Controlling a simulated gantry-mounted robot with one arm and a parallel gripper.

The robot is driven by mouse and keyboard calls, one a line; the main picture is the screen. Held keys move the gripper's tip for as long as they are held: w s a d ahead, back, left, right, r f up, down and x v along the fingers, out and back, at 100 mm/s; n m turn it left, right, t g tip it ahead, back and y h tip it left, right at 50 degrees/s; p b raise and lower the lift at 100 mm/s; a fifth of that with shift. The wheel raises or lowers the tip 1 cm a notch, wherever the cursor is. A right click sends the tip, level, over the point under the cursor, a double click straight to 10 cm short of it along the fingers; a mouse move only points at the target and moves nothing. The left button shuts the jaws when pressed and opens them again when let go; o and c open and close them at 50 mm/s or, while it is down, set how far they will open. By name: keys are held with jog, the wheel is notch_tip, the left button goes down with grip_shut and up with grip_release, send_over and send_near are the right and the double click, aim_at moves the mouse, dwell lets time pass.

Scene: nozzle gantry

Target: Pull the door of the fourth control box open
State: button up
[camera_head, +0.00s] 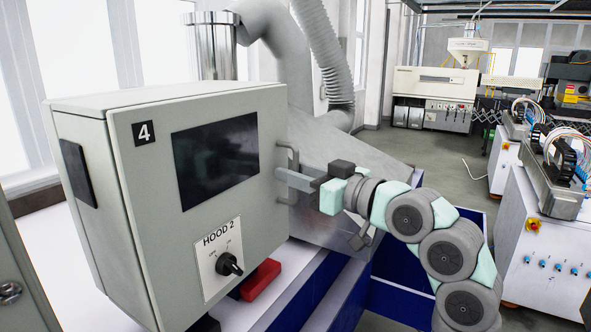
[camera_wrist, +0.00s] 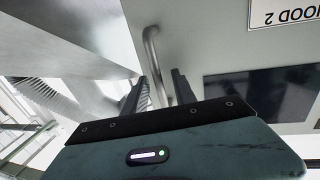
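The fourth control box (camera_head: 75,105) is a grey cabinet marked "4" at left in the head view. Its door (camera_head: 150,180) carries a dark screen, a "HOOD 2" label and a black knob, and looks shut. A metal bar handle (camera_head: 281,157) is on the door's right edge. My gripper (camera_head: 286,178) reaches it from the right. In the wrist view, the handle (camera_wrist: 152,48) passes between the two dark fingers of my gripper (camera_wrist: 158,88). The fingers are apart, with space beside the bar; the handle's lower end is hidden behind the gripper body.
A red block (camera_head: 261,279) sits below the box. A sloped metal hood with a large grey duct (camera_head: 277,45) stands behind it. At right are a white cabinet (camera_head: 550,245) and other machines. Grey floor (camera_head: 440,160) shows open in the middle distance.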

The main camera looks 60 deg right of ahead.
jog(key=shift+w, duration=0.1)
jog(key=shift+c, duration=0.4)
grip_shut()
dwell(1.0)
